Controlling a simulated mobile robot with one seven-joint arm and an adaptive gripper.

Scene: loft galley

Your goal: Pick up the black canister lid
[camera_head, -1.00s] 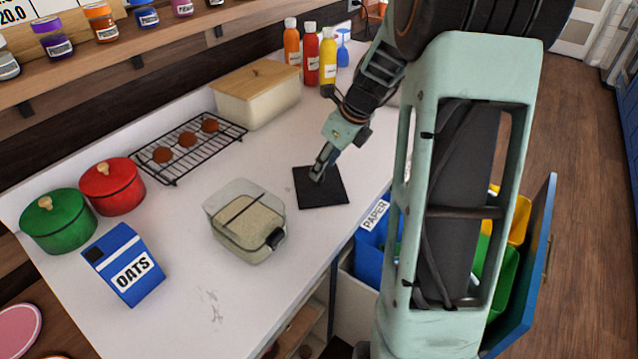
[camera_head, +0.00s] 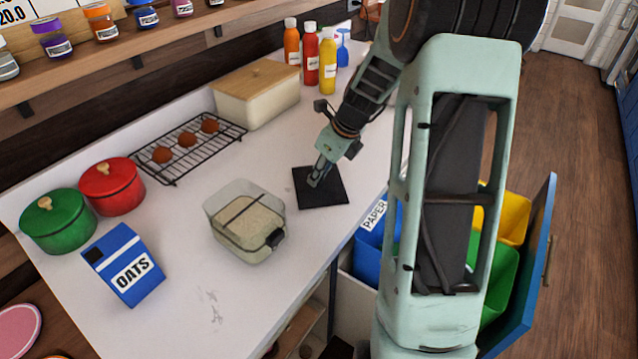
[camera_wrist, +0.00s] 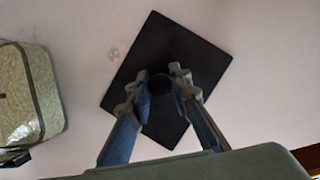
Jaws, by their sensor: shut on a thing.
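The black canister lid (camera_head: 332,188) is a flat dark square on the white counter, right of the clear canister. In the wrist view the lid (camera_wrist: 190,55) lies below my gripper, with a round dark knob (camera_wrist: 160,85) near its middle. My gripper (camera_head: 315,183) points down at the lid's middle. In the wrist view its fingers (camera_wrist: 160,88) are on either side of the knob and shut on it. The lid looks flat on the counter; I cannot tell any gap beneath it. The clear canister (camera_head: 233,250) holds oat-coloured contents and also shows in the wrist view (camera_wrist: 45,90).
The oats carton (camera_head: 124,264), green pot (camera_head: 58,225) and red pot (camera_head: 112,190) stand at the left. A cooling rack (camera_head: 180,172), a bread box (camera_head: 257,100) and bottles (camera_head: 328,68) are behind. An open drawer with bins (camera_head: 375,250) is below the counter's right edge.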

